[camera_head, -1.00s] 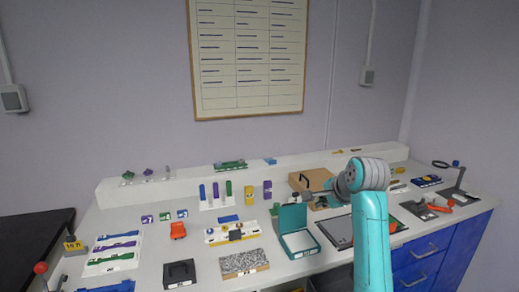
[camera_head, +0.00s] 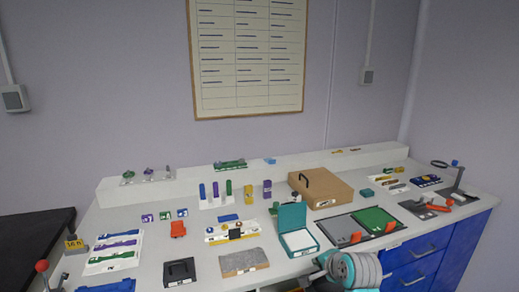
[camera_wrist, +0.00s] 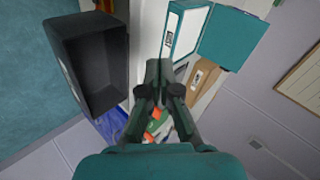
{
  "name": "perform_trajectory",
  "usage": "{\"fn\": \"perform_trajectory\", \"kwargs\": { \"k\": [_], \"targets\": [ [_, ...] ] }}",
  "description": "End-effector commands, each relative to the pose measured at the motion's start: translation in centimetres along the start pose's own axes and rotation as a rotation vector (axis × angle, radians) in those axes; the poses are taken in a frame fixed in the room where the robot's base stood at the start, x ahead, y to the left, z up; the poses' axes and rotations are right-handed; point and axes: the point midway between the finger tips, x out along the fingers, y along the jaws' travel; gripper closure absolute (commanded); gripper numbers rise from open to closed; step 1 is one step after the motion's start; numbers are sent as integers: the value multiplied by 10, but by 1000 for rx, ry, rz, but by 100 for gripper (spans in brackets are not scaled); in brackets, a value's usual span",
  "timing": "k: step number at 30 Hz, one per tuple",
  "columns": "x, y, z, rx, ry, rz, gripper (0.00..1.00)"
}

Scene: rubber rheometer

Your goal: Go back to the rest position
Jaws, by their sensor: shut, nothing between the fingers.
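My gripper (camera_wrist: 160,75) is shut and empty, with its two dark fingers together in the wrist view. In the head view, my teal and grey arm shows low at the bottom edge, in front of the bench (camera_head: 200,262); the fingers cannot be made out there. The open teal box (camera_head: 298,238) stands on the bench behind my arm. It also shows beyond my fingertips in the wrist view (camera_wrist: 184,30). My gripper appears apart from everything around it.
A dark open bin (camera_wrist: 112,60) lies left of my fingers in the wrist view. A brown case (camera_head: 325,190), a green mat (camera_head: 373,219), a grey speckled block (camera_head: 243,261) and a black block (camera_head: 179,271) sit on the bench. Blue drawers (camera_head: 420,262) are below right.

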Motion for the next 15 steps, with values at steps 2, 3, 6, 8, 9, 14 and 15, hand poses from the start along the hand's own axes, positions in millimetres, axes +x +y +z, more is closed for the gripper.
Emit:
{"fn": "perform_trajectory", "kwargs": {
  "k": [2, 3, 6, 8, 9, 14, 15],
  "targets": [
    [6, 33, 14, -34, 12, -6, 100],
    [7, 47, 19, -53, 21, -12, 100],
    [9, 82, 34, -102, 42, -25, 100],
    [7, 102, 42, -132, 55, -35, 100],
    [6, 116, 49, -153, 64, -39, 100],
    [-5, 167, 72, -236, 102, -57, 100],
    [-9, 180, 78, -257, 112, -60, 100]
  ]
}}
